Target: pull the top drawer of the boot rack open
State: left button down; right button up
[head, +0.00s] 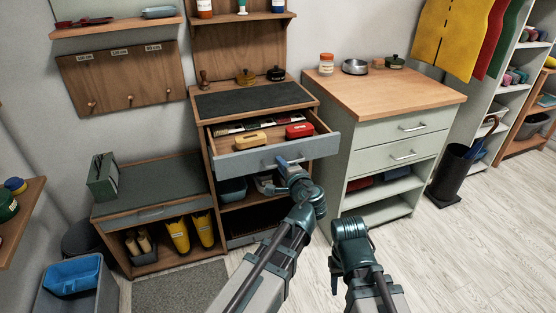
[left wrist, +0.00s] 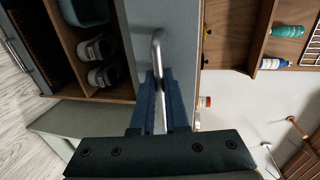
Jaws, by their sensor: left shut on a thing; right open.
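The tall wooden rack (head: 203,128) stands against the wall, with shoes (left wrist: 100,62) on a shelf below its drawer. Its grey-fronted top drawer (head: 240,163) is pulled well out, and the inside shows a yellow box (head: 250,141), a red box (head: 299,131) and flat items at the back. My left gripper (head: 288,163) is at the drawer front, shut on the metal bar handle (left wrist: 157,48). The blue fingers (left wrist: 153,100) close around the bar in the left wrist view. My right gripper (head: 350,230) is away from the rack, low over the floor; its fingertips are hard to make out.
A pale green cabinet (head: 385,140) with a wooden top stands close on the right, both its drawers shut. A low bench (head: 150,183) with yellow boots (head: 178,236) is on the left. A black bin (head: 452,175) stands at the right. The floor (head: 480,250) in front is clear.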

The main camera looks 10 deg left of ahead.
pick_arm(q)
jog(key=shift+s+d, duration=0.2)
jog(key=shift+s, duration=0.1)
pick_arm(e)
jog(key=shift+s+d, duration=0.1)
jog(key=shift+s, duration=0.05)
pick_arm(q)
jog(key=c, duration=1.2)
grip_release()
